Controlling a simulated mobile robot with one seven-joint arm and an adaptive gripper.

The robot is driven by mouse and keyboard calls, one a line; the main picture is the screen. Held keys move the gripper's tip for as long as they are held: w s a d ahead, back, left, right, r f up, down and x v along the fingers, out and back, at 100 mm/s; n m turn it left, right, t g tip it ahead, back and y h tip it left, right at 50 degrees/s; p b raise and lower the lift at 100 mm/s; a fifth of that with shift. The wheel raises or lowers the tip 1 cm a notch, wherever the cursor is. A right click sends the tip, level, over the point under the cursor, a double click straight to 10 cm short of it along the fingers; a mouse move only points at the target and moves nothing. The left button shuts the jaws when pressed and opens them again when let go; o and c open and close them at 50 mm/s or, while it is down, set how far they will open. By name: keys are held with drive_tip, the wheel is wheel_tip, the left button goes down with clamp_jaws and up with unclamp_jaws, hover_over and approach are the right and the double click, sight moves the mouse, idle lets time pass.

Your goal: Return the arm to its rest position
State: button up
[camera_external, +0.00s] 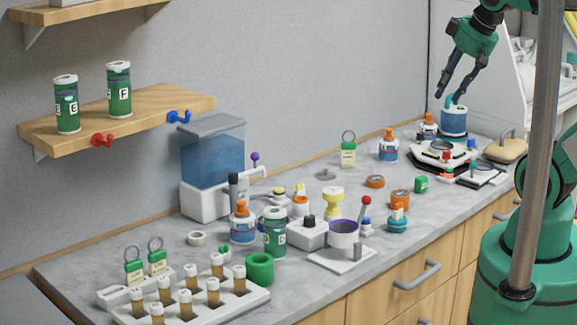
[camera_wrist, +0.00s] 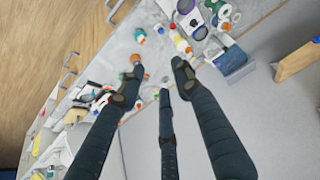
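My gripper (camera_external: 449,97) hangs at the upper right of the external view, fingers pointing down over the far right end of the counter. In the wrist view, its three dark fingers (camera_wrist: 160,78) are spread apart with nothing between them. A blue and white container (camera_external: 453,122) stands just below the fingertips in the external view. Whether a fingertip touches its top is not clear. My green arm rises behind a grey pole at the right, which hides part of it.
The grey counter (camera_external: 80,262) is crowded with bottles, a vial rack (camera_external: 190,304) and a water tank (camera_external: 213,160). A wooden shelf (camera_external: 150,112) holds two green canisters. A black and white device (camera_external: 440,155) lies near the gripper. Air above the counter's middle is clear.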

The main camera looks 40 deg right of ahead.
drive_tip(key=shift+f, duration=0.1)
idle(0.3)
wheel_tip(320, 180, down, 6)
drive_tip(key=b, duration=0.6)
drive_tip(key=shift+f+b, duration=0.15)
drive_tip(key=shift+b, duration=0.15)
